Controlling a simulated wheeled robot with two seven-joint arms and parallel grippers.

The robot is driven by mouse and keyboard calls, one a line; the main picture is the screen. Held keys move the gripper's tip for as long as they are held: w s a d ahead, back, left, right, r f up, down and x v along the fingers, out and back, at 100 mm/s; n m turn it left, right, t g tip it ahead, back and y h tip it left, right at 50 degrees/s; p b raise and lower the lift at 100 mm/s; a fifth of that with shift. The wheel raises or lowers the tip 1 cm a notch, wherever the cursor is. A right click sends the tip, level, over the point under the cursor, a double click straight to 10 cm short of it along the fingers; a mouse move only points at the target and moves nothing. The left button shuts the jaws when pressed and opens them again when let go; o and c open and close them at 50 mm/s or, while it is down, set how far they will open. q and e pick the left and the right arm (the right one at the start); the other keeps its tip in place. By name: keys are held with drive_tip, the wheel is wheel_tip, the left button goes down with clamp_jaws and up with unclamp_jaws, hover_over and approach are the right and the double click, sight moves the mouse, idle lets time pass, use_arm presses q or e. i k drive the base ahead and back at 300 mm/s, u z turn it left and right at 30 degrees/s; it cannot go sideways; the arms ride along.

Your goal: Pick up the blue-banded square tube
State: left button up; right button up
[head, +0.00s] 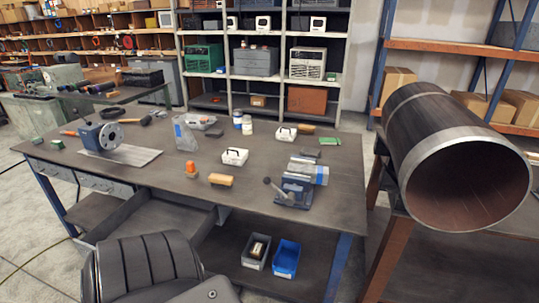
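A silvery piece with a blue band (309,169) lies at the top of a blue bench vise (293,193), at the front right of the workbench. It looks like the blue-banded square tube, but it is too small to tell whether its section is square or whether the jaws grip it. Neither of my grippers is in view.
The workbench (240,205) also holds an orange-capped item (191,168), a tan block (220,180), a white box (235,156), and a blue fixture with a round flange (109,135). A dark ribbed seat-like shape (150,262) is in front.

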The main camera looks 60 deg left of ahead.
sight(319, 174)
drive_tip(key=k, duration=0.4)
drive_tip(key=u, duration=1.9)
